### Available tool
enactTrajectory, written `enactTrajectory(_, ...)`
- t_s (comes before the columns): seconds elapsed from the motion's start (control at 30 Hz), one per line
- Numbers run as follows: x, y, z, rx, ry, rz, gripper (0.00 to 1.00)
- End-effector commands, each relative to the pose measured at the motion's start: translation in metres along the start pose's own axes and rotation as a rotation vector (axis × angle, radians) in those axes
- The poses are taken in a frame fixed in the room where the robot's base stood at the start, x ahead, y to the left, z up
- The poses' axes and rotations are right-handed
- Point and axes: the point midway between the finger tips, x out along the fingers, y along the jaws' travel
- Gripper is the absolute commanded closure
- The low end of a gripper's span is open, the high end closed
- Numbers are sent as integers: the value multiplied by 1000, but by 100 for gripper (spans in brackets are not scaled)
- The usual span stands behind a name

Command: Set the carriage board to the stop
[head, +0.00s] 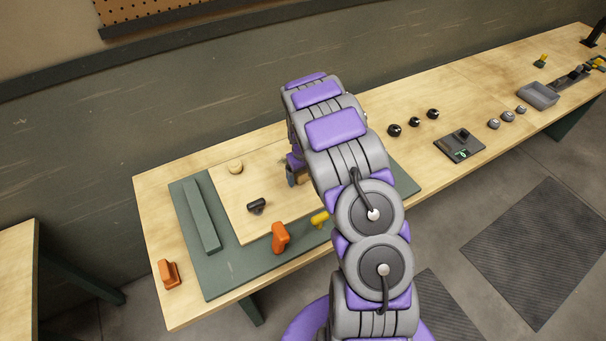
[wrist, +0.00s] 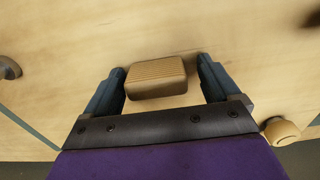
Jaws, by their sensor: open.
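The carriage board (head: 225,205) is a pale wooden board lying on a dark green base plate (head: 235,275). A long green bar (head: 200,215), which looks like the stop, lies along the plate's left side, with a narrow green strip between it and the board. A ribbed wooden block (wrist: 156,77) sits on the board, partly hidden by my arm in the head view. My gripper (wrist: 160,66) is open, with one finger on each side of this block. I cannot tell whether the fingers touch it.
On the board are a round wooden knob (head: 235,167) and a black knob (head: 257,206). An orange clamp-like piece (head: 280,238) and a yellow one (head: 319,219) stand at its front edge. Another orange piece (head: 169,274) lies on the bench. Black knobs and a grey tray (head: 538,95) are further right.

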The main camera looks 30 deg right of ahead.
Motion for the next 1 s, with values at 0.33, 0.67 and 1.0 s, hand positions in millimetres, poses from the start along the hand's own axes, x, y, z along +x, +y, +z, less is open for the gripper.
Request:
enactTrajectory(0.33, 0, 0, 0, 0, 0, 0, 39)
enactTrajectory(0.67, 0, 0, 0, 0, -1, 0, 71)
enactTrajectory(1.0, -1, -12, 0, -3, -2, -1, 86)
